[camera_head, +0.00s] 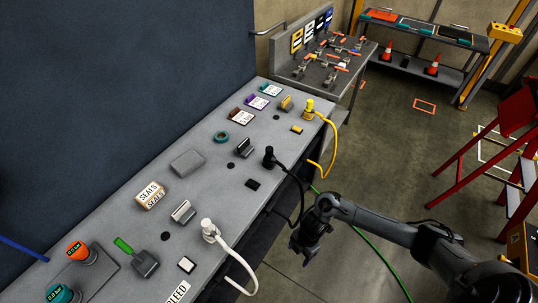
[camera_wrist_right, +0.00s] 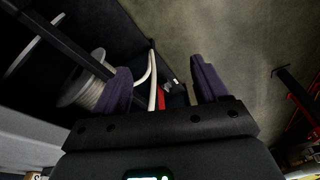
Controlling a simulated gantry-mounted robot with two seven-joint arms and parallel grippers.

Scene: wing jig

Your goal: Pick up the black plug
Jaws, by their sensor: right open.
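The black plug (camera_head: 268,157) stands upright on the grey bench in the head view, right of centre. A black cable (camera_head: 297,190) leads from it over the bench's front edge and down. My right gripper (camera_head: 304,252) hangs off the bench's front side, nearer the camera than the plug and apart from it. In the right wrist view its two purple-grey fingers (camera_wrist_right: 160,75) are spread with nothing held between them. The plug cannot be made out in the wrist view. My left gripper is not in view.
On the grey bench (camera_head: 110,205), a yellow plug (camera_head: 309,108) stands behind and a white plug (camera_head: 209,230) in front, both with hanging cables. A metal block (camera_head: 243,147) sits left of the black plug. In the wrist view a cable spool (camera_wrist_right: 85,85) shows under the bench.

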